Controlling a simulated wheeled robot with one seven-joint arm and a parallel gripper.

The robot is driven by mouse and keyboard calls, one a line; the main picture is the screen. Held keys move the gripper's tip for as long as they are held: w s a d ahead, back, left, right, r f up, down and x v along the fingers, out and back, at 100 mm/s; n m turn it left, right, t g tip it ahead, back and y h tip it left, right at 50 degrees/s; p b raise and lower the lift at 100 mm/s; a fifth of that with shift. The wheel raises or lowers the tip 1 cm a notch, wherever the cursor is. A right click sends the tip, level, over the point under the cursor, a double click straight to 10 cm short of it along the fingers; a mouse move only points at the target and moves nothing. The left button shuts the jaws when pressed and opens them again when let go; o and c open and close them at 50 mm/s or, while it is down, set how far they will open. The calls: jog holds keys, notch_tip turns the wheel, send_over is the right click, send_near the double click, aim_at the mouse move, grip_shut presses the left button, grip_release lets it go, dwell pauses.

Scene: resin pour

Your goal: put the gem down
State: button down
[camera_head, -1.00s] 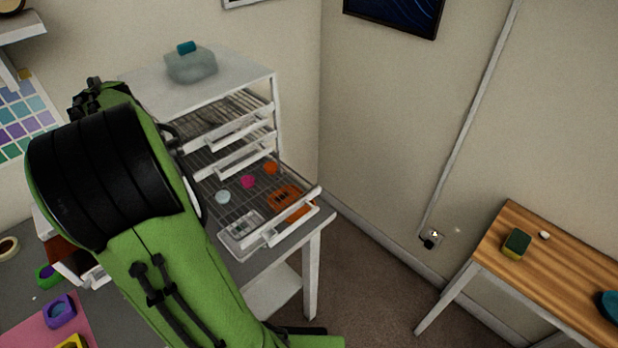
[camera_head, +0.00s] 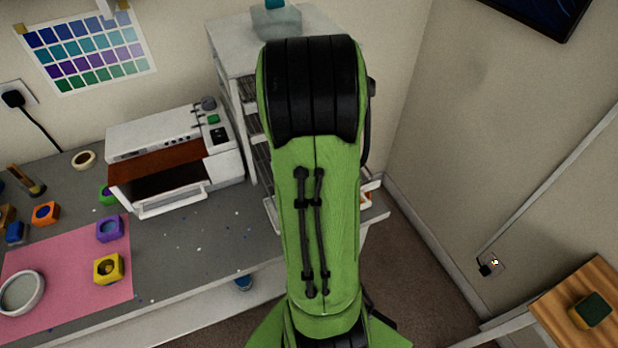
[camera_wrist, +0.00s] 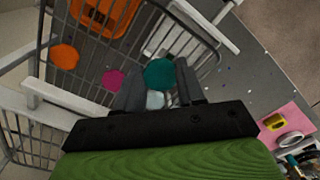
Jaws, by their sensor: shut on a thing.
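The teal gem (camera_wrist: 160,73) sits between the two fingertips of my gripper (camera_wrist: 161,82) in the wrist view. The gripper is shut on it, above a pulled-out wire rack (camera_wrist: 90,95). On the rack lie an orange piece (camera_wrist: 65,57), a pink piece (camera_wrist: 114,79) and a pale piece (camera_wrist: 155,99), partly hidden between the fingers. In the head view my arm covers the gripper, the gem and most of the rack.
An orange mould (camera_wrist: 100,15) lies at the rack's far side. The grey workbench (camera_head: 200,240) holds a white oven-like box (camera_head: 215,160) with its front open, and a pink mat (camera_head: 75,262) with moulds. A wooden table (camera_head: 560,310) stands at right.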

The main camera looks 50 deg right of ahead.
jog(key=shift+a+f+b, duration=0.1)
jog(key=shift+f+b, duration=0.4)
jog(key=shift+f, duration=1.95)
jog(key=c, duration=0.7)
grip_release()
